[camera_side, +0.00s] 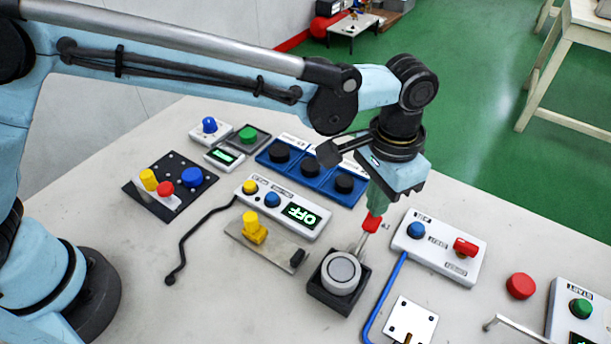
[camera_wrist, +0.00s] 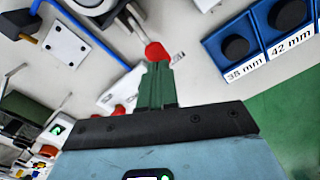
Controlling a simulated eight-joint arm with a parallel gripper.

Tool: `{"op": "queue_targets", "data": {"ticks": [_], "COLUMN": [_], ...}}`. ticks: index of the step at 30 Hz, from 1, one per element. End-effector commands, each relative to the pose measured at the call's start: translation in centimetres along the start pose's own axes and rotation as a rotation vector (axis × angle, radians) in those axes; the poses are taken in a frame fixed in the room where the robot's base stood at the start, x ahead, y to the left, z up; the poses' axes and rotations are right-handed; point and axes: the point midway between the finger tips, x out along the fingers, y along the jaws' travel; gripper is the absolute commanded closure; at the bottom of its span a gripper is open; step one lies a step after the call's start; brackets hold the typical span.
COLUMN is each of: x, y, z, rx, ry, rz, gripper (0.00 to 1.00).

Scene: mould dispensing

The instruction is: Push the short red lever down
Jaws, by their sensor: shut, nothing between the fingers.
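The short red lever (camera_side: 371,223) has a red tip on a thin metal rod. The rod slopes up and to the right beside a round grey-white knob on a black base (camera_side: 341,272). In the wrist view the red tip (camera_wrist: 156,51) shows just beyond the ends of my green fingers. My gripper (camera_side: 376,206) is shut and empty, pointing down directly above the red tip. The fingertips look to meet the tip or sit very close to it; I cannot tell whether they touch. The lower end of the rod is partly hidden.
A white box with a blue button and red switch (camera_side: 466,247) stands to the right. A blue panel with black knobs (camera_side: 311,171) lies behind. A blue cable (camera_side: 385,297) runs in front.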

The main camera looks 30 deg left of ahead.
Motion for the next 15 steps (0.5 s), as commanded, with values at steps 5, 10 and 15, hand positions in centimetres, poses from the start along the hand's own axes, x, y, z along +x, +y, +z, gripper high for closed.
{"op": "queue_targets", "data": {"ticks": [5,10,15], "x": [0.4,0.8,1.2], "y": [0.0,-0.1,-0.1], "z": [-0.1,-0.1,-0.1], "rx": [0.000,0.000,0.000], "ry": [0.000,0.000,0.000], "rz": [0.000,0.000,0.000], "gripper": [1.00,1.00,1.00]}}
